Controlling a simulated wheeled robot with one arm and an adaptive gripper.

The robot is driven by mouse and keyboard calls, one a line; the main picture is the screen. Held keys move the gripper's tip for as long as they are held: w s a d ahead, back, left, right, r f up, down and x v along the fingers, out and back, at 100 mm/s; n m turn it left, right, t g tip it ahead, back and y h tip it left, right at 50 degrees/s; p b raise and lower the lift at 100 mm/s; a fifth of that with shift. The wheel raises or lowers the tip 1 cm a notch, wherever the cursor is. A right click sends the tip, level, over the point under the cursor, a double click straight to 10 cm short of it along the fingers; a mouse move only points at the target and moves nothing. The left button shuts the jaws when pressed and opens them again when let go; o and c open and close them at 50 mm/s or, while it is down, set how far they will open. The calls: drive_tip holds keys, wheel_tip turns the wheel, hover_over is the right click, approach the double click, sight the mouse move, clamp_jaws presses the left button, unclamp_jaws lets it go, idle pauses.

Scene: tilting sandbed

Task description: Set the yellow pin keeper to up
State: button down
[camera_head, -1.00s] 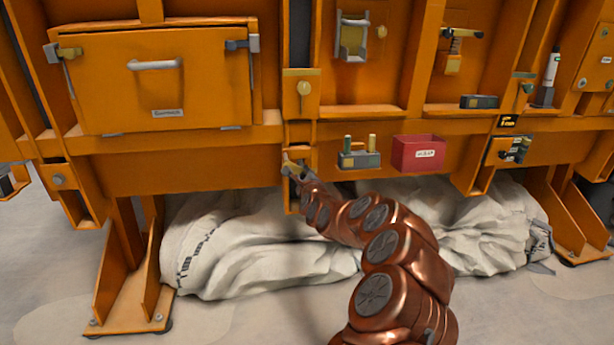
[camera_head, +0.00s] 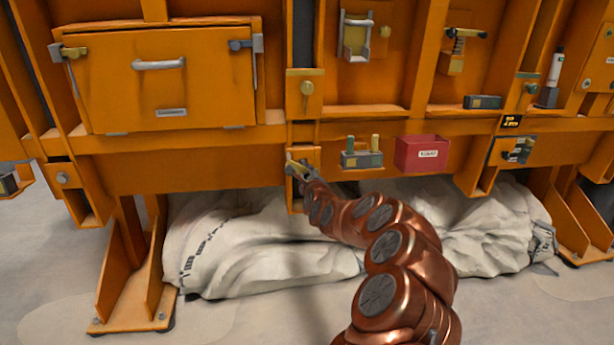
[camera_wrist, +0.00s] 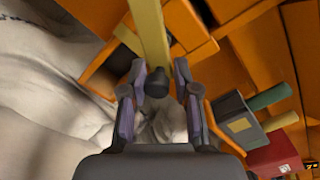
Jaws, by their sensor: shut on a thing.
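The yellow pin keeper (camera_wrist: 150,35) shows in the wrist view as a flat yellow bar coming down from the top, with a dark round knob at its lower end. My gripper (camera_wrist: 158,85) has its two fingers on either side of that knob end and is shut on it. In the head view my gripper (camera_head: 298,169) is at a small orange bracket (camera_head: 296,202) low on the frame, below a yellow round-knobbed plate (camera_head: 306,88). The fingers mostly hide the keeper there, so its exact angle is hard to tell.
Right of my gripper are a grey block with green and yellow pegs (camera_head: 362,158) and a red box (camera_head: 421,153). An orange hatch (camera_head: 165,90) with a handle is at upper left. White sacks (camera_head: 260,255) lie under the frame, close below my arm.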

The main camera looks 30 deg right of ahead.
drive_tip(key=c, duration=1.2)
unclamp_jaws()
drive_tip(key=shift+r, duration=0.35)
drive_tip(key=shift+o, duration=1)
drive_tip(key=shift+f, duration=0.15)
drive_tip(key=shift+s+f, duration=0.1)
drive_tip(key=shift+s, duration=0.05)
drive_tip(key=v, duration=1.1)
drive_tip(key=shift+s+a, duration=0.2)
drive_tip(key=shift+s, duration=0.15)
drive_tip(key=shift+a, duration=0.1)
